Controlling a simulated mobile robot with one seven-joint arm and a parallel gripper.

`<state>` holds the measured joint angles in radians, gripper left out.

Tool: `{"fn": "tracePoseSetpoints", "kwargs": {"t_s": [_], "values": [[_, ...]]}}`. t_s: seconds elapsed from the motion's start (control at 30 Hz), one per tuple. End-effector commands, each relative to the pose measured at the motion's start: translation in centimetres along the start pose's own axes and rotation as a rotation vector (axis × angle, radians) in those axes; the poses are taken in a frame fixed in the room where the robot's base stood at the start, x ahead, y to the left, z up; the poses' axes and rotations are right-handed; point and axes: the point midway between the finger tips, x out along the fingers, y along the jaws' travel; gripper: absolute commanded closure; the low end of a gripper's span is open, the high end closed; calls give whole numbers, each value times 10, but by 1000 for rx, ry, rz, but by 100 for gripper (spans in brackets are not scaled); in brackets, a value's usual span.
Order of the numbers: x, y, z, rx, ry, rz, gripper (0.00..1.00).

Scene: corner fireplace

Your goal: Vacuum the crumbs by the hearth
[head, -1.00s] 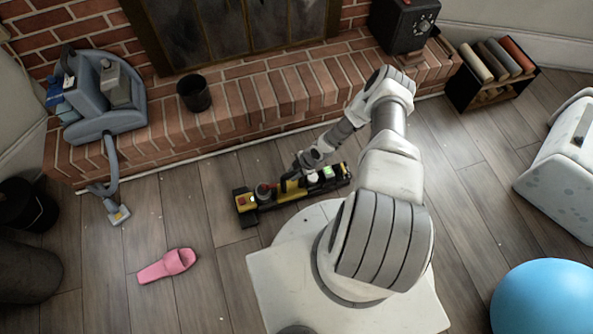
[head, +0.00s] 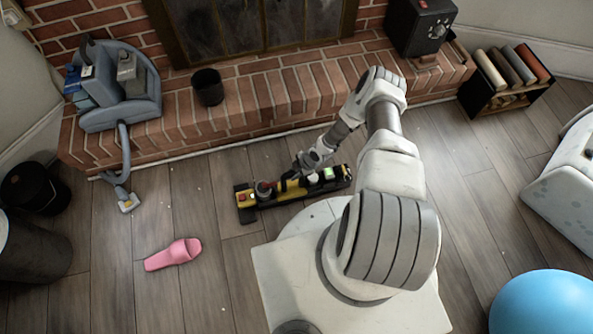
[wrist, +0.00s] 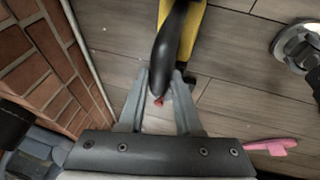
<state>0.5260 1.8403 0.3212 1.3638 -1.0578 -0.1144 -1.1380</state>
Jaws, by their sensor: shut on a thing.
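A long yellow-and-black device (head: 270,199) with red, white and green parts on top lies crosswise in front of the brick hearth (head: 270,105). My gripper (head: 305,172) is at it in the head view. In the wrist view my gripper (wrist: 160,88) is shut around the device's black curved handle (wrist: 172,45); its yellow body (wrist: 188,28) shows beyond. I cannot tell whether the device touches the floor. Small pale crumbs (head: 197,187) dot the floor left of it. A blue-grey cleaning machine (head: 122,100) stands on the hearth's left end, its hose running down to a nozzle (head: 128,202).
A black cup (head: 208,87) and a dark box with a dial (head: 420,28) stand on the hearth. Dark bins are at far left, a low rack (head: 505,80) at right, a blue ball (head: 545,303) at bottom right.

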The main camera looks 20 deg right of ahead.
Motion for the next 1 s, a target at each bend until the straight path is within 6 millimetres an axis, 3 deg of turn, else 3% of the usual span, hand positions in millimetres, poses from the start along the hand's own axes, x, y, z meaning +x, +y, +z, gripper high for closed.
{"fn": "tracePoseSetpoints", "kwargs": {"t_s": [1.0], "values": [[10,3,-33,-2,2,5,100]]}}
